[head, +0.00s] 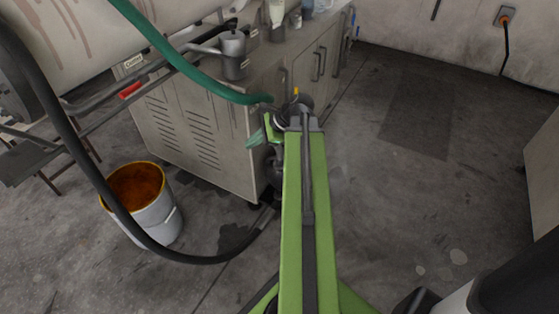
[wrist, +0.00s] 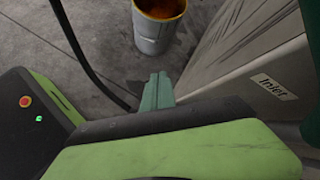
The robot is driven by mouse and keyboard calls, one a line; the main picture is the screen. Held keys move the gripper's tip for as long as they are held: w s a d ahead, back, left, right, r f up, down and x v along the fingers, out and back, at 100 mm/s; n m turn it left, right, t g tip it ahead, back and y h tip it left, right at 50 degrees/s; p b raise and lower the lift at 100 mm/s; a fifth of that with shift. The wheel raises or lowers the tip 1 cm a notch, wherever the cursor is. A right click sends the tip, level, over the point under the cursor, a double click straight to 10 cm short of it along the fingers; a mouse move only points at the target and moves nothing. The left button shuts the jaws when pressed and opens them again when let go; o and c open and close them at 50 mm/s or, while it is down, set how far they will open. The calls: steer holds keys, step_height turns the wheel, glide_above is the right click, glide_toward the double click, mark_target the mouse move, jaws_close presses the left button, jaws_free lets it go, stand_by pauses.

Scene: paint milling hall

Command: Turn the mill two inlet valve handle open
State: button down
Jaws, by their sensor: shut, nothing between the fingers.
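My gripper (head: 256,139) is in front of the grey cabinet's right end in the head view, partly hidden by my green arm. In the wrist view its two teal fingers (wrist: 157,92) are shut together with nothing between them, over the floor. An "Inlet" label (wrist: 274,86) is on the pale cabinet side to the right of the fingers. A green hose (head: 200,78) runs down to the cabinet corner by my wrist. A small yellow piece (head: 296,91) shows just beyond my wrist; I cannot tell whether it is the valve handle. No handle is clearly seen in the wrist view.
A white bucket (head: 166,221) with orange-brown contents stands left of the cabinet (head: 185,125); it also shows in the wrist view (wrist: 153,36). A black hose (head: 80,165) loops across the floor. Containers stand on the cabinet top. The floor at right (head: 430,190) is mostly clear.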

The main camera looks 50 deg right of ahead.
steer(key=s+d+f+m+t+h+b, duration=0.1)
steer(key=s+d+f+m+t+b, duration=0.15)
steer(key=s+d+m, duration=0.35)
steer(key=s+d+f+m+t+h+b, duration=0.1)
steer(key=s+d+f+m+t+b, duration=0.2)
steer(key=d, duration=0.6)
steer(key=shift+g, duration=0.55)
steer(key=b+x, duration=0.3)
steer(key=x, duration=0.1)
steer(key=b+x, duration=0.3)
steer(key=x, duration=0.2)
steer(key=shift+w+a, duration=0.3)
steer(key=r+p, duration=0.4)
steer(key=shift+w+r, duration=0.2)
steer(key=shift+r, duration=0.2)
